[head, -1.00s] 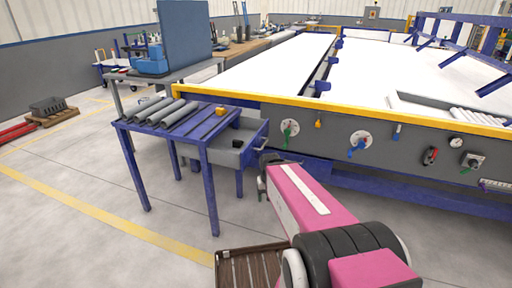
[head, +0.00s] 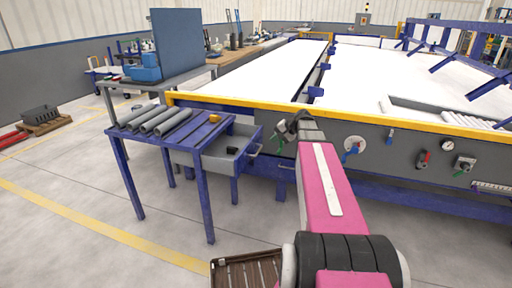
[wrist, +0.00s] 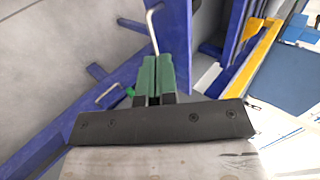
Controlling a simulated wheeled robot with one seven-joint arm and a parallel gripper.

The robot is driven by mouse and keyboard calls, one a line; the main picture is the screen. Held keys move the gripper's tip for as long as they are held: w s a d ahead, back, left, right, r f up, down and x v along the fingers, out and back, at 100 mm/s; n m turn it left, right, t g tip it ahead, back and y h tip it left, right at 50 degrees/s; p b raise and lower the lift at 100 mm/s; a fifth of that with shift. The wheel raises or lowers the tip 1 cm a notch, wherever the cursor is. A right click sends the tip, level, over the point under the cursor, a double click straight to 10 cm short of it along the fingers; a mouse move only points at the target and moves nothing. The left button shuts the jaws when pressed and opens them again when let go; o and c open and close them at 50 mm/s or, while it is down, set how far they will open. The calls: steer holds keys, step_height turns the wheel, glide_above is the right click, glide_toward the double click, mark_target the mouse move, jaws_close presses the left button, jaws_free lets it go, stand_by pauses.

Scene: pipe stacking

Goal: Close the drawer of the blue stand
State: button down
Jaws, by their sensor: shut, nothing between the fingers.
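The blue stand (head: 176,137) is at the left of the head view. Its grey drawer (head: 212,158) is pulled out to the right, with a small dark object (head: 232,150) inside. The drawer's blue front carries a metal handle (head: 254,150). My gripper (head: 283,128) is to the right of the drawer front, at about its height in the picture. In the wrist view its green fingers (wrist: 155,75) are shut and empty. A bent metal handle (wrist: 152,30) and a blue panel (wrist: 178,25) show just beyond the fingertips; contact cannot be told.
Several grey pipes (head: 160,119) and a yellow object (head: 215,118) lie on the stand's top. A long table with a yellow edge (head: 235,102) and valves on its grey side stands close behind my gripper.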

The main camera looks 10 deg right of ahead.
glide_toward(248, 150)
step_height(248, 150, down, 4)
steer(key=a, duration=0.1)
steer(key=w+a, duration=0.1)
steer(key=shift+a, duration=0.4)
steer(key=shift+w+a, duration=0.5)
steer(key=shift+a, duration=0.35)
steer(key=w+a, duration=0.2)
steer(key=a, duration=0.3)
steer(key=w+a, duration=0.3)
steer(key=a, duration=0.1)
steer(key=w+a, duration=0.3)
steer(key=a, duration=0.2)
steer(key=shift+w+a, duration=0.25)
steer(key=shift+a, duration=0.15)
steer(key=shift+d, duration=0.1)
